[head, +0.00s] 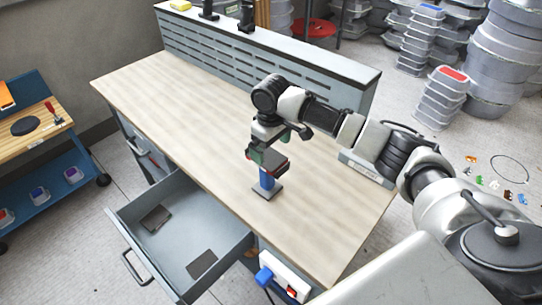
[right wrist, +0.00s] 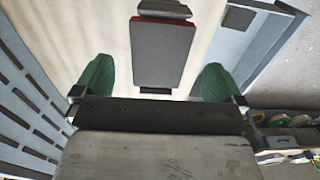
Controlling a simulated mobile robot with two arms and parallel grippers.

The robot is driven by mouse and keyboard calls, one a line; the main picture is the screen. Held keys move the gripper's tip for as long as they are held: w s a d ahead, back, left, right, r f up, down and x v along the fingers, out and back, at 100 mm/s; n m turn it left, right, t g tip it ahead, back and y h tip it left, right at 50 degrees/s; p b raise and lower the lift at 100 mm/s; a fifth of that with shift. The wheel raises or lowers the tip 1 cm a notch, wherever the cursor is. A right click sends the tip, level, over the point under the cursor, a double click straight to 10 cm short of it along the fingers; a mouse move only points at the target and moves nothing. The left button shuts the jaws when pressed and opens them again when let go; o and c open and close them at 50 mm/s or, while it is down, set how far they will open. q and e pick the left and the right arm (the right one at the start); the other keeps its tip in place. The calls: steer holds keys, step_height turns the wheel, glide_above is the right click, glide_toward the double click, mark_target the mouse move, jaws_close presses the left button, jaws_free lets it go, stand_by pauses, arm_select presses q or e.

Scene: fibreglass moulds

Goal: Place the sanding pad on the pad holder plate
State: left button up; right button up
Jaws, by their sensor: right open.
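The sanding pad (head: 277,164), a grey slab with a red edge, sits level on top of a blue post (head: 267,180) with a dark square base (head: 267,193) on the workbench. The pad holder plate itself is hidden, apparently beneath the pad. In the right wrist view the sanding pad (right wrist: 162,54) lies between the two green fingers, with a gap on each side. My right gripper (head: 266,156) is open at the pad; it also shows open in the right wrist view (right wrist: 157,66). My left gripper is out of view.
The workbench (head: 160,92) is largely clear, with a slotted back panel (head: 250,62). An open drawer (head: 180,240) juts out in front, holding two dark flat pieces (head: 155,218). A power strip (head: 285,280) hangs at the front. A blue cart (head: 40,160) stands left.

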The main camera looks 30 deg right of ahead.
mark_target(271, 159)
step_height(271, 159, up, 8)
steer(key=b, duration=0.1)
